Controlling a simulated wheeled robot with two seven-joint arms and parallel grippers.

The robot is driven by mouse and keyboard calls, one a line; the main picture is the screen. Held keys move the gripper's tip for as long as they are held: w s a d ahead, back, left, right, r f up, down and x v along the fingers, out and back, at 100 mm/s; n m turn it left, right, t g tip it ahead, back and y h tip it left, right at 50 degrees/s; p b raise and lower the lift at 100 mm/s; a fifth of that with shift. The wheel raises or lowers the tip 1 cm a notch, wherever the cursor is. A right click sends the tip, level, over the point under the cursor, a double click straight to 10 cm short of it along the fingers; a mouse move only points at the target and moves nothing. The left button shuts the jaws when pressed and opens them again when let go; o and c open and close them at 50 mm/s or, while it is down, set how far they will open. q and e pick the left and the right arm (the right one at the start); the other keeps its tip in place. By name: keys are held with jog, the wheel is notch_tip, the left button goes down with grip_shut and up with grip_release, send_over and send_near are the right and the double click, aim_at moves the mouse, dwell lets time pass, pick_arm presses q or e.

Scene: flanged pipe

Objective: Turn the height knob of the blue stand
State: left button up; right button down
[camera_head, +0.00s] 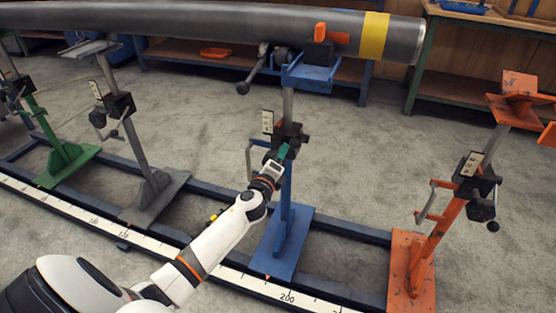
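The blue stand (297,235) rises from the floor rail in the middle, its blue cradle (310,78) under the pipe. Partway up its post is a black clamp block (291,131) with a small white scale plate (267,122) and a grey crank handle (250,160) at its left. My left arm reaches up from the lower left. My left gripper (282,154), with teal parts at its tip, is at the front of the black block. The gripper hides the part of the block where a knob could be. I cannot tell whether its fingers touch or close on anything. My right gripper is not in view.
A long grey pipe (210,22) with a yellow band (373,36) spans the top. Grey (160,197), green (66,163) and orange (412,255) stands flank the blue one along the rail with a white scale (90,221).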

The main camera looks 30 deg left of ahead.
pick_arm(q)
jog(key=shift+n, duration=0.6)
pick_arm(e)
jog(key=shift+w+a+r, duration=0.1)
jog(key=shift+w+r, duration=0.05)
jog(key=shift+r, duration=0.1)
pick_arm(q)
jog(key=o, duration=1)
jog(key=shift+p+v, duration=0.65)
jog(key=shift+v, duration=5.4)
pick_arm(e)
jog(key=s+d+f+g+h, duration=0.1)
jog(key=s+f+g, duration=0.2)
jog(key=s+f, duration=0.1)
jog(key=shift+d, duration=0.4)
pick_arm(q)
jog(key=shift+a, duration=0.1)
